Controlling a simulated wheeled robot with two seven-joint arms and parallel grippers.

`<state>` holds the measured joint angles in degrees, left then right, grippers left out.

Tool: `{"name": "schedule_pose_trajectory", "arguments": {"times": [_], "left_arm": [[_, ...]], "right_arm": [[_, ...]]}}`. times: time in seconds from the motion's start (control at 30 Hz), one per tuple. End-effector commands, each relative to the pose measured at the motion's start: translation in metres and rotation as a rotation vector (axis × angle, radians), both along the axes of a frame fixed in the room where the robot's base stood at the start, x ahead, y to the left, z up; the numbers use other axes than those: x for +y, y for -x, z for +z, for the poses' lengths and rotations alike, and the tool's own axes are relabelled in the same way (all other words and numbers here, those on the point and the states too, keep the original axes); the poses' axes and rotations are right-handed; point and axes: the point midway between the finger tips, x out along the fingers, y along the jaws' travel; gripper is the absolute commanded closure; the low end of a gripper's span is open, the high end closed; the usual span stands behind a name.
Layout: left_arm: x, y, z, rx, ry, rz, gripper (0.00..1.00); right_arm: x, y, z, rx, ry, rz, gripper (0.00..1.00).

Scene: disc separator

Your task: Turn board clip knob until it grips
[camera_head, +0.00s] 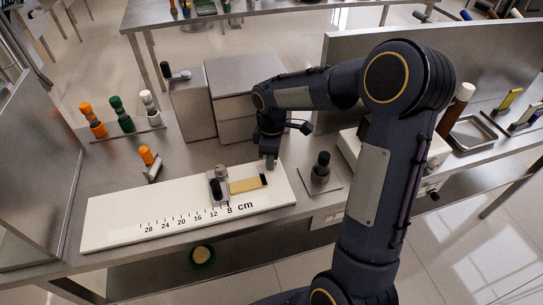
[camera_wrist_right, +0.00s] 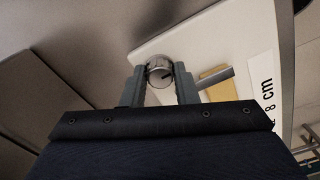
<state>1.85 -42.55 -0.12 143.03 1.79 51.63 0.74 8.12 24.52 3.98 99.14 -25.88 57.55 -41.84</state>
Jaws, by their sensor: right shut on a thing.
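The white board (camera_head: 150,215) with a printed cm scale lies on the bench, and also shows in the right wrist view (camera_wrist_right: 205,40). My right gripper (camera_head: 271,157) points down at the board's far right part. In the right wrist view its two fingers (camera_wrist_right: 160,85) stand on either side of a round silver knob (camera_wrist_right: 160,70) with a dark mark on its face, shut on it. A yellow strip (camera_head: 246,186) lies on the board beside a metal clip piece with a dark post (camera_head: 216,188). My left gripper is in neither view.
Grey metal boxes (camera_head: 193,105) stand behind the board. A black-topped weight on a square plate (camera_head: 320,172) stands to its right. Orange, green and white-topped handles (camera_head: 121,115) stand in a rack at back left.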

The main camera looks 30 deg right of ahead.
Motion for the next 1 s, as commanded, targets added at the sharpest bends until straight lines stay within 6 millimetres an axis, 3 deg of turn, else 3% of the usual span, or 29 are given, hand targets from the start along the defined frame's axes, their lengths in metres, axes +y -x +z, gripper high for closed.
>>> {"name": "schedule_pose_trajectory", "arguments": {"times": [0.3, 0.33, 0.5, 0.8, 1.0], "left_arm": [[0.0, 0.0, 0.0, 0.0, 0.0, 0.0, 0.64], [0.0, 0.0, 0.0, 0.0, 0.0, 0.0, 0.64], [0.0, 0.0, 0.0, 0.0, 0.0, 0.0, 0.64], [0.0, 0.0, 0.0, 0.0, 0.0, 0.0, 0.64], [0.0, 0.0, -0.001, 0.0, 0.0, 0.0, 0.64]], "right_arm": [[0.0, -0.001, 0.001, -0.004, 0.001, 0.003, 0.96], [0.0, -0.001, 0.001, -0.004, 0.001, 0.003, 0.72], [0.0, -0.001, 0.001, -0.003, 0.001, 0.002, 0.52], [0.0, 0.0, 0.003, -0.002, 0.001, 0.001, 0.52], [0.0, -0.001, 0.03, -0.007, 0.001, 0.0, 0.52]]}}
